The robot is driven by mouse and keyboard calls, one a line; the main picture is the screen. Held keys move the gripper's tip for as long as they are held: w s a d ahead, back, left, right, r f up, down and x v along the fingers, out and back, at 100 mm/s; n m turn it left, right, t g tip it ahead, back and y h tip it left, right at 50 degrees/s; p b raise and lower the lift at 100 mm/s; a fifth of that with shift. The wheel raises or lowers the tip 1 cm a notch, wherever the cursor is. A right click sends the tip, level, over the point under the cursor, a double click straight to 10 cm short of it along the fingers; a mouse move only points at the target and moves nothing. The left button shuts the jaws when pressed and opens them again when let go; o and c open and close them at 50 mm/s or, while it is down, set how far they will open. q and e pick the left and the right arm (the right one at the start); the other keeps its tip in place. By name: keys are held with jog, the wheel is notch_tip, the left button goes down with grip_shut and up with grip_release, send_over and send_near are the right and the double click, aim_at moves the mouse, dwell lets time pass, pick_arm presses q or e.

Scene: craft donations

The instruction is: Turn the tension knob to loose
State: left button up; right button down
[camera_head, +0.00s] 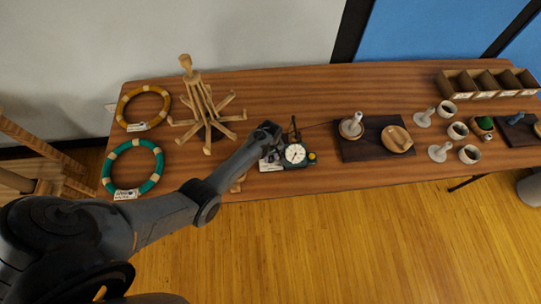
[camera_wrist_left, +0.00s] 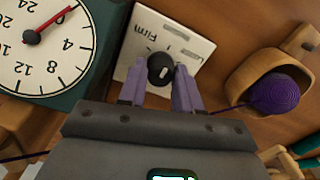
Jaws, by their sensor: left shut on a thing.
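The tension knob (camera_wrist_left: 160,68) is small, round and black with a short white mark. It stands on a white plate (camera_wrist_left: 136,48) lettered "Firm" and, partly hidden, a second word starting with "L". My left gripper (camera_wrist_left: 160,86) has its two purple-grey fingers on either side of the knob, shut on it. In the head view my left gripper (camera_head: 268,148) is at the left end of the dial device and hides the knob there. The round white dial (camera_head: 295,154) has a red pointer in the wrist view (camera_wrist_left: 38,38). My right gripper is out of view.
A wooden bowl (camera_wrist_left: 246,77) holds purple yarn (camera_wrist_left: 273,93). A wooden pegged stand (camera_head: 205,108) and yarn-wrapped rings (camera_head: 132,167) are left of the device. A dark board (camera_head: 362,150) with pottery lies to its right. The table's front edge is close below the device.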

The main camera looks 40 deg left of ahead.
pick_arm(q)
jog(key=shift+m, duration=0.4)
jog(key=shift+r+m+p, duration=0.1)
jog(key=shift+m+p, duration=0.4)
jog(key=shift+m, duration=0.1)
jog(key=m+p, duration=0.1)
jog(key=m, duration=0.5)
jog(key=shift+m+p, duration=0.35)
jog(key=shift+m, duration=1.55)
jog(key=o, duration=1)
jog(key=shift+o, duration=0.2)
